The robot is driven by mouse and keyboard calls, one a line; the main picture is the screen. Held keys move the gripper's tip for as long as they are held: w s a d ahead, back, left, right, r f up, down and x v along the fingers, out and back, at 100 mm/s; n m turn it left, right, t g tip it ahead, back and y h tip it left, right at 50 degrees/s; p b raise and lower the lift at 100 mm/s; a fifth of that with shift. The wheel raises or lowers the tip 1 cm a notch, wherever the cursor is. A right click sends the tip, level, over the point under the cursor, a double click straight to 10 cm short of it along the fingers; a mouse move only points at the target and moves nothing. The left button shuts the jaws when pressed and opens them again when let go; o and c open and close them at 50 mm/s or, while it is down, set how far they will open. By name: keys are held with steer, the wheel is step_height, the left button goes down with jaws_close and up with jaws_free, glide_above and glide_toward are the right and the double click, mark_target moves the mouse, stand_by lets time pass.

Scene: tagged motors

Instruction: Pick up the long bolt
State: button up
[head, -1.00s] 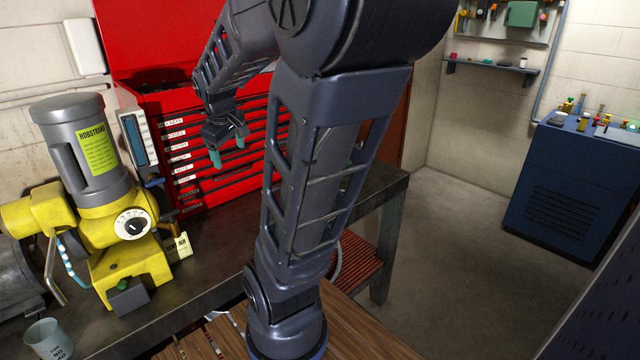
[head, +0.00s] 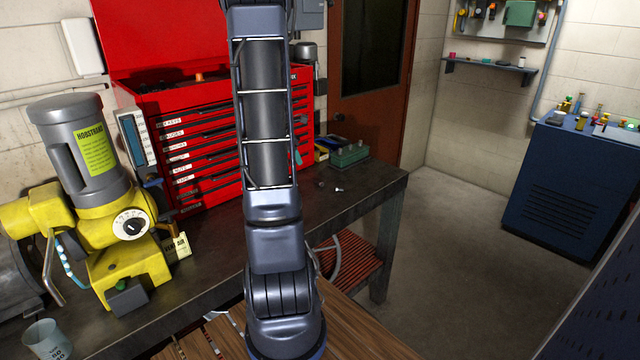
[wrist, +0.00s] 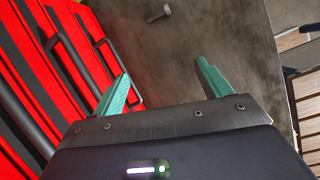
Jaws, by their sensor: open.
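In the wrist view a grey metal bolt (wrist: 158,13) lies on the dark bench top, near the top edge of the picture. My gripper (wrist: 163,72) is open, with its two teal fingers apart and nothing between them. The bolt is beyond the fingertips and not touched. In the head view two small metal pieces lie on the bench, a darker one (head: 320,185) and a brighter one (head: 339,189). They are too small to tell which is the long bolt. My arm hides most of the gripper in the head view.
A green box (head: 349,155) sits near the back of the bench. A yellow and grey machine (head: 100,200) stands at the left. The bench's right end is mostly clear.

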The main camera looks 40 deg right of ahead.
steer(key=d+f+n, duration=0.2)
steer(key=d+f, duration=0.3)
steer(key=d, duration=0.2)
glide_toward(317, 182)
steer(key=shift+w+d+f+g, duration=0.15)
steer(key=shift+d+f+g, duration=0.1)
steer(key=shift+f, duration=0.25)
steer(key=shift+w+d+f+g, duration=0.15)
steer(key=shift+d+f, duration=0.1)
steer(key=shift+f, duration=0.25)
steer(key=shift+d+x, duration=0.15)
steer(key=shift+x, duration=1.25)
steer(key=shift+d+x, duration=0.1)
steer(key=shift+x, duration=1.3)
steer(key=shift+s+r, duration=0.15)
steer(key=c, duration=1.1)
steer(key=shift+r, duration=0.1)
